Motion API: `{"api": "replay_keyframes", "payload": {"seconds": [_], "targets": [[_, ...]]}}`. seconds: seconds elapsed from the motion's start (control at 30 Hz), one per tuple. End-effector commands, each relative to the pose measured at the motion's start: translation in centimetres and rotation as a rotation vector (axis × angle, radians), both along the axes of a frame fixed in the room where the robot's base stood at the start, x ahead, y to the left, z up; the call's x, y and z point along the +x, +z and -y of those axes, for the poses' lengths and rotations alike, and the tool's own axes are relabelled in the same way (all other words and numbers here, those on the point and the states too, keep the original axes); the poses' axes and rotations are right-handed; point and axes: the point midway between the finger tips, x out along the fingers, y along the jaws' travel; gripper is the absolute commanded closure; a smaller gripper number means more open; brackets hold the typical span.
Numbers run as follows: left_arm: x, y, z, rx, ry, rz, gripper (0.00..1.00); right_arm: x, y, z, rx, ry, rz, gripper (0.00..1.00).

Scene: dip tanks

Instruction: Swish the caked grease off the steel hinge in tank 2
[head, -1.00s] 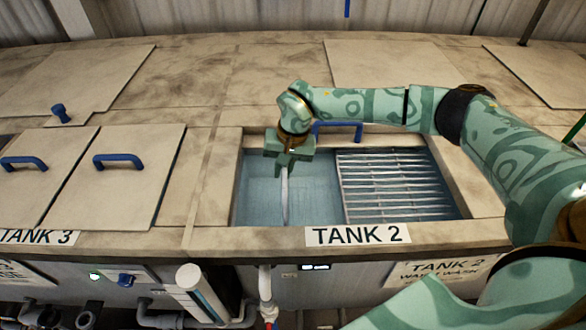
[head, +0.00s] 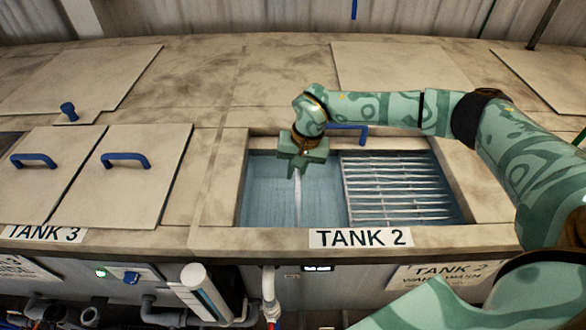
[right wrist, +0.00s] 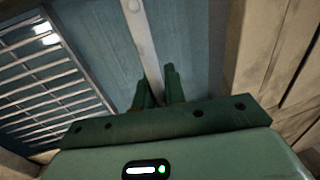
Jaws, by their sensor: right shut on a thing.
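My right gripper (head: 297,172) is over the left, open part of tank 2 (head: 230,207), fingers pointing down. It is shut on a long, narrow, pale grey metal strip, which I take to be the steel hinge (head: 298,202). The strip hangs down into the tank's blue area. In the right wrist view the fingers (right wrist: 157,86) grip the strip (right wrist: 140,35), which has a small hole near its far end. I cannot make out any caked grease on it. How deep it sits in the liquid is unclear. My left gripper is not in view.
A slatted metal rack (head: 397,190) fills the right half of tank 2's opening. A blue handle (head: 348,128) stands behind the opening. Closed lids with blue handles (head: 125,158) cover tank 3 to the left. Pipes (head: 205,290) run below the front edge.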

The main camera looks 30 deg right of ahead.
Motion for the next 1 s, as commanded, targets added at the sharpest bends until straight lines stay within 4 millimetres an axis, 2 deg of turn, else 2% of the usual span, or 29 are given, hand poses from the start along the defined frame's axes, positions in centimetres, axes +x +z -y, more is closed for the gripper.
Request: {"api": "replay_keyframes", "payload": {"seconds": [0.27,0.77,1.0], "targets": [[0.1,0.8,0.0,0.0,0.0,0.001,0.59,-0.8,0.2,1.6,0.001,-0.001,0.002,1.0],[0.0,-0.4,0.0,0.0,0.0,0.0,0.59,1.2,0.1,-2.2,0.002,0.001,0.003,1.0],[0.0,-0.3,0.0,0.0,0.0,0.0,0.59,1.2,0.3,-2.3,0.001,-0.001,0.002,1.0]]}}
